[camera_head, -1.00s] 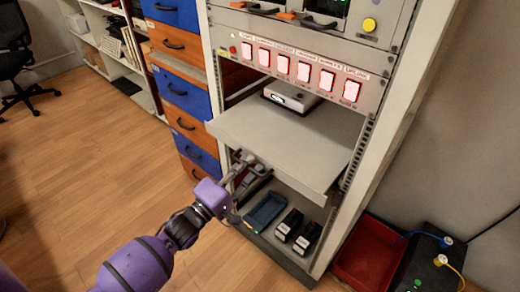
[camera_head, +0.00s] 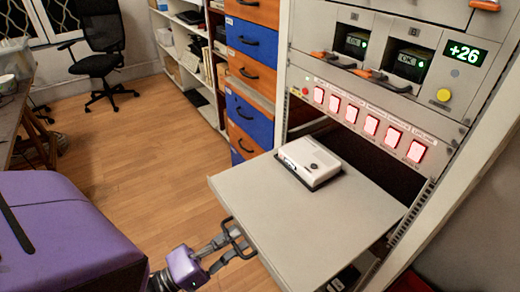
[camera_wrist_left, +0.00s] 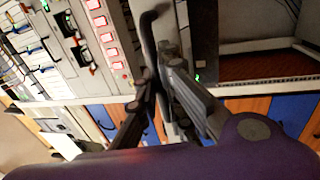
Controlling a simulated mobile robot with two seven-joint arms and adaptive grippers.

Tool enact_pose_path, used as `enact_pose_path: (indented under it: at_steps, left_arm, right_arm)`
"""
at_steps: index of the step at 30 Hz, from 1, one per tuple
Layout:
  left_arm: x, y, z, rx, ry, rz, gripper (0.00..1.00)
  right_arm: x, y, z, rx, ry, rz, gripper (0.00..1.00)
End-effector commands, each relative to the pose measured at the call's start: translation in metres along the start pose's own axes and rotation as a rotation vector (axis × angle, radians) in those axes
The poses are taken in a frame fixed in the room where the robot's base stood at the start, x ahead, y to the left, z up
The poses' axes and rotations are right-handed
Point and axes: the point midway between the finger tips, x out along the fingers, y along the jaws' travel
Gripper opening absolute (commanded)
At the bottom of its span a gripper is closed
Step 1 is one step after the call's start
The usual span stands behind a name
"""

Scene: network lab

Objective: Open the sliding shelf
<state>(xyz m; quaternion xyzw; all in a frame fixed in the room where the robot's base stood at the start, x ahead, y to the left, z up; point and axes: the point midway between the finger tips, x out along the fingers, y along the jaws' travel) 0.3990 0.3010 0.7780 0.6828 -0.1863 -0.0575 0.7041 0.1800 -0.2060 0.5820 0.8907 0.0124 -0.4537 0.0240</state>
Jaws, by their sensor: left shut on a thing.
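The sliding shelf (camera_head: 310,222) is a flat light-grey plate that stands well out of the rack, with a white box-shaped device (camera_head: 309,160) lying on its rear part. A dark handle (camera_head: 246,251) sits at the shelf's front edge. My left gripper (camera_head: 232,236) is shut on this handle, at the near left side of the shelf. In the left wrist view the gripper fingers (camera_wrist_left: 160,90) close around the dark handle, which rises above them (camera_wrist_left: 149,30). My right gripper is not in view.
The rack's panel with red lit switches (camera_head: 368,124) is above the shelf. Blue and orange drawers (camera_head: 250,80) stand to the left. A black office chair (camera_head: 100,50) and a table (camera_head: 18,110) are farther left. The wooden floor between is clear.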

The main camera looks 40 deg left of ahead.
Motion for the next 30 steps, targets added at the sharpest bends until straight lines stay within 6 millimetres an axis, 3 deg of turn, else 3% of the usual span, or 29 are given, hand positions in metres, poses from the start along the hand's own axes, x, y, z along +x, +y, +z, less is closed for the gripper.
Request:
enact_pose_path:
  at_steps: [16,17,18,30]
  left_arm:
    - [-0.009,0.002,0.0,0.001,-0.001,0.001,0.0]
    - [-0.009,0.002,0.0,0.001,-0.001,0.001,0.11]
    - [-0.009,0.002,0.0,0.001,0.0,0.001,0.16]
    - [-0.015,0.001,0.0,0.0,0.0,-0.003,0.16]
  right_arm:
    - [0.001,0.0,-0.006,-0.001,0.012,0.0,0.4]
    - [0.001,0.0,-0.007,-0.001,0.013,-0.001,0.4]
    - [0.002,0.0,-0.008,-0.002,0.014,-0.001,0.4]
    - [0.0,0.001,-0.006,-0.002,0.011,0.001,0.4]
